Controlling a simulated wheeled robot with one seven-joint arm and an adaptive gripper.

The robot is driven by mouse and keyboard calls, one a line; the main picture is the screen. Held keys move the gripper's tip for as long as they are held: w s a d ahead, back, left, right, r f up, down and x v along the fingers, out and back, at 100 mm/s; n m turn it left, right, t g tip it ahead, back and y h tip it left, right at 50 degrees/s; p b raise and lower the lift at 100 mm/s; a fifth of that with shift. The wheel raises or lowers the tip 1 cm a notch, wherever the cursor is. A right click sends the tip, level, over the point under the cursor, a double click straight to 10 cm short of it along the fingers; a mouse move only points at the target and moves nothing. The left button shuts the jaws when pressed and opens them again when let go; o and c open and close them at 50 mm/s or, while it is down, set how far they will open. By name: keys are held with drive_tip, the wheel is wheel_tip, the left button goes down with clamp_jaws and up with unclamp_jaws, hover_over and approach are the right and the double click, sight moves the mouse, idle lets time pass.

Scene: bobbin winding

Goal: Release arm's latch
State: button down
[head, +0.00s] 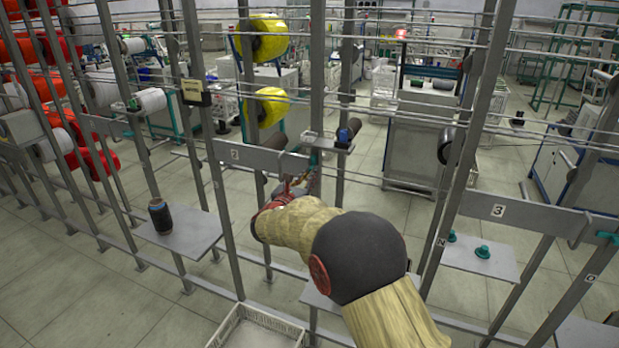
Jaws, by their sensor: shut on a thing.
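My gripper (298,184) is at the frame section marked 2, just below a teal bracket (324,143) on the upright. It is shut on a small part there, apparently the arm's latch. The fingertips are small, and my own wrist hides much of them and of the latch. The winding arm at this bracket carries a dark bobbin (348,133) on its right side. A brown cylinder lies level to the left of the bracket, along the grey plate.
A dark bobbin (160,216) stands on a small grey shelf (196,232) at the left. A white crate (248,333) sits on the floor below. Metal uprights and rails surround my arm. Teal pegs (482,251) stand on the right shelf (466,262).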

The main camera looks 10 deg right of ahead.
drive_tip(key=shift+f, duration=0.25)
drive_tip(key=c, duration=1.9)
unclamp_jaws()
drive_tip(key=shift+r, duration=0.15)
drive_tip(key=v, duration=1.2)
